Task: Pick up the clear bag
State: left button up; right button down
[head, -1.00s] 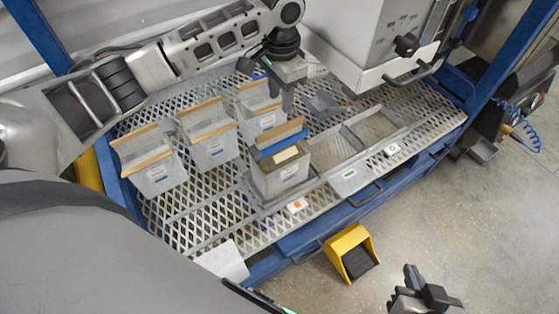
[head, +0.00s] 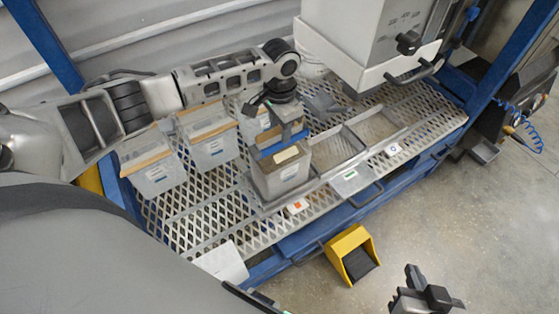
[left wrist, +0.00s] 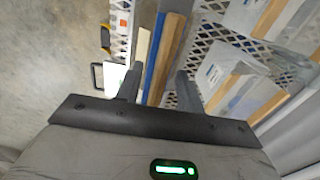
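A clear bag (head: 281,178) with a blue band and a pale label stands upright in a metal tray near the table's middle. Its contents look brownish-grey. My left gripper (head: 280,130) is right above its top edge, pointing down, and hides part of that edge. In the left wrist view the fingers of my left gripper (left wrist: 158,88) are spread apart. The bag's blue and wooden top strips (left wrist: 158,58) show between them, and I see no grip on the bag. My right gripper (head: 427,292) hangs over the floor at the lower right, far from the bag; its finger gap is unclear.
More clear bags with wooden strips stand to the left (head: 158,172) and (head: 212,147), and one stands close behind (head: 252,124). A grey hopper machine (head: 370,40) overhangs the back. Empty metal frames (head: 340,143) lie to the right. A yellow foot pedal (head: 350,250) is on the floor.

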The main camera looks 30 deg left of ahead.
pick_arm(q)
jog(key=shift+c, duration=0.4)
grip_shut()
jog(key=shift+w+r, duration=0.15)
jog(key=shift+r, duration=0.15)
